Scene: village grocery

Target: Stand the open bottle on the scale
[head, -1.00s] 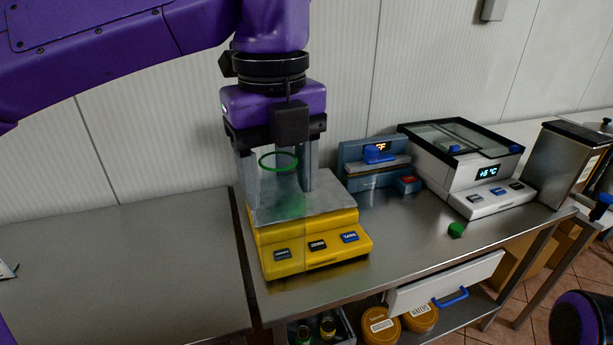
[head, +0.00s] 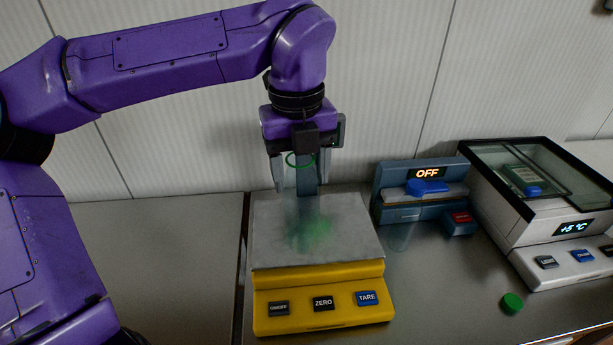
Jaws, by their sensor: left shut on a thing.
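The open bottle (head: 295,178) is clear and faint, with a green ring at its top. My left gripper (head: 293,189) points down over the scale and is shut on it, one finger on each side. The bottle looks upright; its clear lower part is hard to make out. The scale (head: 320,280) is yellow with a grey metal plate and buttons marked ON/OFF, ZERO and TARE. A blurred green patch shows on the plate under the bottle. I cannot tell whether the bottle touches the plate. My right gripper is out of view.
A green cap (head: 512,303) lies on the metal counter (head: 440,290) right of the scale. A blue sealer (head: 408,213) reading OFF stands behind right, with a faint clear shape before it. A glass-lidded cooler (head: 545,232) stands far right. The counter on the left is bare.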

